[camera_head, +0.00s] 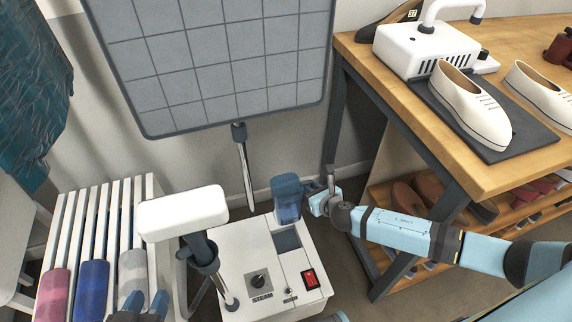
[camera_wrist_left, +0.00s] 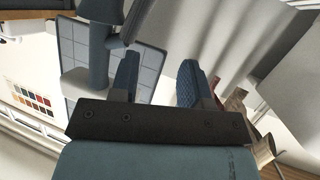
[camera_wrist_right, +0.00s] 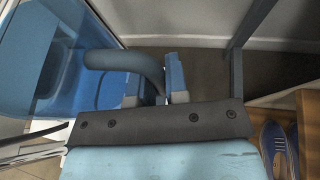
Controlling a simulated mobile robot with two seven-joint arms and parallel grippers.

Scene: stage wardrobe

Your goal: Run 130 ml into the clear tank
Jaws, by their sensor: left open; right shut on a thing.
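The clear tank (camera_head: 287,198) is a see-through blue container with a dark curved handle (camera_wrist_right: 125,62). It stands upright at the back right of the white steamer base (camera_head: 232,262), beside a dark recess (camera_head: 287,240). I cannot tell whether it rests on the base or hangs just above it. My right gripper (camera_head: 327,203) is shut on the handle; the tank also fills the left of the right wrist view (camera_wrist_right: 60,60). Its water level is not clear. My left gripper (camera_head: 140,304) is open and empty at the bottom edge, its fingers (camera_wrist_left: 157,82) apart.
The base has a steam dial (camera_head: 259,280) and a red switch (camera_head: 309,278). A white-headed steamer wand (camera_head: 183,212) stands at its left. A gridded board (camera_head: 215,60) rises behind. A slatted rack with rolled cloths (camera_head: 92,285) is left, a wooden shoe bench (camera_head: 490,175) right.

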